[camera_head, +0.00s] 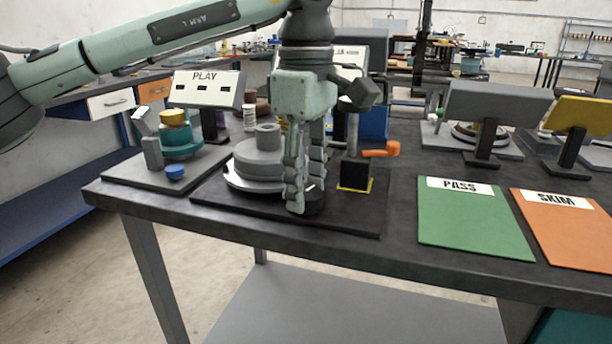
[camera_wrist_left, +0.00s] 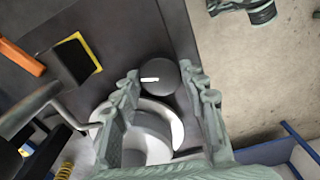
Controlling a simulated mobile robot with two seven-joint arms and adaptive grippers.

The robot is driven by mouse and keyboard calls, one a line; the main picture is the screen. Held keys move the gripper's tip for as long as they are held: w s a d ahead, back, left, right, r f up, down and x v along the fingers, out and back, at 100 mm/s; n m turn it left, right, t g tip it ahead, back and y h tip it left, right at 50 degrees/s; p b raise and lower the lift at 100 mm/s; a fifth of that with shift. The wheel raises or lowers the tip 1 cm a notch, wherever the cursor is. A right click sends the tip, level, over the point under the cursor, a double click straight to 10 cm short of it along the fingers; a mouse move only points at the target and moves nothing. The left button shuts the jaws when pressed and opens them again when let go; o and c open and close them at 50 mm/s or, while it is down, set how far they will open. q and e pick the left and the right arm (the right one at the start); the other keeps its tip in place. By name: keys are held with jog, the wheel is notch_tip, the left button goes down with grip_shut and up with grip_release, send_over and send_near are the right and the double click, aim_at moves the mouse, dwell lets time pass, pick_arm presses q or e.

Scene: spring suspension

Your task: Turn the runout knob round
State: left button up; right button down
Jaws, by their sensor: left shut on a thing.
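The runout knob (camera_head: 315,202) is a short round black knob at the front of the dark base plate in the head view. In the left wrist view the knob (camera_wrist_left: 160,77) shows from above, with a white mark on its top. My left gripper (camera_head: 304,192) points down over the plate. In the left wrist view the left gripper (camera_wrist_left: 160,82) has one finger on each side of the knob, shut on it. The fingers hide part of the knob in the head view.
A grey stepped disc (camera_head: 258,162) stands left of the knob. A black block with yellow edging (camera_head: 355,177) and an orange lever (camera_head: 380,151) are to the right. A green PASS mat (camera_head: 470,220) and an orange SKIM mat (camera_head: 568,228) lie farther right.

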pick_arm(q)
jog(key=m, duration=0.3)
jog(key=shift+r+p, duration=0.1)
jog(key=shift+p, duration=0.2)
jog(key=m, duration=0.3)
jog(key=shift+m+p, duration=0.3)
jog(key=m, duration=0.8)
jog(key=shift+p, duration=0.3)
jog(key=m, duration=0.2)
jog(key=shift+m, duration=2)
pick_arm(e)
notch_tip(320, 180, down, 5)
jog(key=shift+a+f, duration=0.1)
jog(key=shift+f, duration=0.05)
